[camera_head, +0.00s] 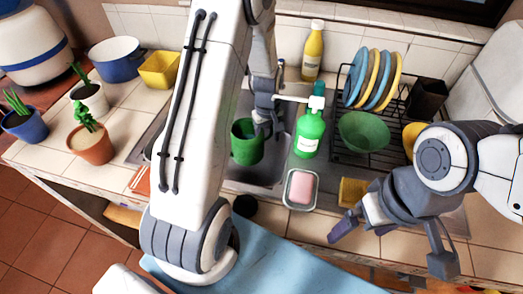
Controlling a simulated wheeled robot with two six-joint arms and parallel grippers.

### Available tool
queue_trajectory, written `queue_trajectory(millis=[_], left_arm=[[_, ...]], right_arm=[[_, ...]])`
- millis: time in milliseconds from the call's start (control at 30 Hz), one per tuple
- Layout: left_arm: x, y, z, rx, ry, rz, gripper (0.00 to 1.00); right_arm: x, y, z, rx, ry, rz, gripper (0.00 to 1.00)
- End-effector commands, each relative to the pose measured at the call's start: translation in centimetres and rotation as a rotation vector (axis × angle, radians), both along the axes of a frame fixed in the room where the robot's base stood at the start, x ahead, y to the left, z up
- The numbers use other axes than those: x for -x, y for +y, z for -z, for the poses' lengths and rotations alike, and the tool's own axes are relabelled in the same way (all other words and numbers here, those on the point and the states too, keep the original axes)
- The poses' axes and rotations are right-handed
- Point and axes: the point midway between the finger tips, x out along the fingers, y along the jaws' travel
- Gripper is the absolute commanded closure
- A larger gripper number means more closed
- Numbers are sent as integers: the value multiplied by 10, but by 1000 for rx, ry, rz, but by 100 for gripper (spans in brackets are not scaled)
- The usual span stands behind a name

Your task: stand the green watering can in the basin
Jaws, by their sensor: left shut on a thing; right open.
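The green watering can (246,147) is a dark green, open-topped vessel over the steel basin (262,173), roughly upright. I cannot tell whether its base touches the basin floor. Its spout is not clearly visible. My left gripper (264,127) is shut on the can's right side near the rim. My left arm crosses the view and hides the left part of the basin. My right gripper (392,245) is open and empty over the counter's front edge, right of the basin.
A green soap bottle (309,133) stands close right of the can. A pink soap dish (300,188), yellow sponge (353,192) and dish rack (375,155) are on the right. A yellow bottle (313,52) stands behind. Potted plants (91,145) line the left counter.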

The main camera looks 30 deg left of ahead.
Motion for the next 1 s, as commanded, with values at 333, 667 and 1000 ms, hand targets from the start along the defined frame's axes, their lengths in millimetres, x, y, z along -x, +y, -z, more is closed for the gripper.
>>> queue_trajectory(millis=[333, 667, 1000], left_arm=[[1, 1, 42, 0, 3, 0, 100], [-1, 0, 61, 0, -3, 2, 100], [-1, -1, 64, 0, -1, 4, 7]], right_arm=[[0, 0, 0, 0, 0, 1, 0], [0, 0, 0, 0, 0, 1, 0], [0, 0, 1, 0, 0, 1, 0]])
